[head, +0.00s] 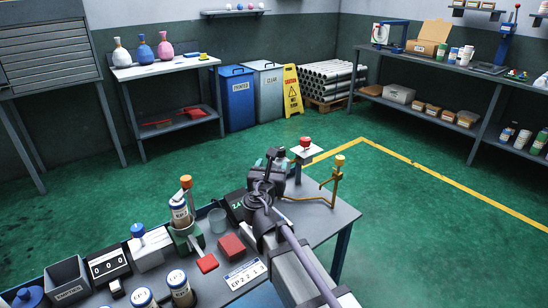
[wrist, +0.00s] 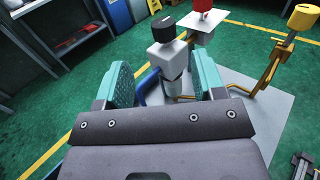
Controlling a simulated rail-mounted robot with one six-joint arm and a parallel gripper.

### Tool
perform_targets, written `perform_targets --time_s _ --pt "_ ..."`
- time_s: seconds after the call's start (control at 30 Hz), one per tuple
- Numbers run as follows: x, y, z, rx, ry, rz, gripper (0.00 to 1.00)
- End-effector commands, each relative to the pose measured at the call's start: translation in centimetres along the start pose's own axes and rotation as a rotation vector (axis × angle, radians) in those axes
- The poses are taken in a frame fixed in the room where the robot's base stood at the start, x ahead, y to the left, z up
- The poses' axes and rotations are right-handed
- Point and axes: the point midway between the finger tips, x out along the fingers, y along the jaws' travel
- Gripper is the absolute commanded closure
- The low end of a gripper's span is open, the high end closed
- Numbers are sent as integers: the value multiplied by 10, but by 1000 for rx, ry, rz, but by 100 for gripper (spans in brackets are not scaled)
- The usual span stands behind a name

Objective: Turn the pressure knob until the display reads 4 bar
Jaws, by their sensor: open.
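A black knob (wrist: 163,28) tops a pale grey, blocky fitting (wrist: 172,58) with a blue pipe beside it in the wrist view. I cannot tell for sure that it is the pressure knob. My gripper (wrist: 162,72) is open, its two teal fingers apart, with the fitting showing between and beyond them. No contact with the knob shows. In the head view my gripper (head: 274,157) is over the far end of the bench and hides most of the knob. A black display (head: 236,206) with green digits is partly covered by my arm; a "2" shows, the full reading cannot be read.
A red knob (head: 305,142) on a white plate and a yellow knob (head: 340,160) on a brass pipe stand close by. Jars, a red block (head: 231,246), a counter reading 000 (head: 107,266) and a grey bin (head: 68,280) crowd the bench's left. Green floor beyond is clear.

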Motion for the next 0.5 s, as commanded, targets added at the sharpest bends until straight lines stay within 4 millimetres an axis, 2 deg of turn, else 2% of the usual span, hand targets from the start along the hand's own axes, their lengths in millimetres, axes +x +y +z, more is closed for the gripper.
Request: perform_targets --time_s 0.17,0.5 --pt "12 0 0 2 1 -4 37" --pt "89 -1 -1 5 2 -8 37"
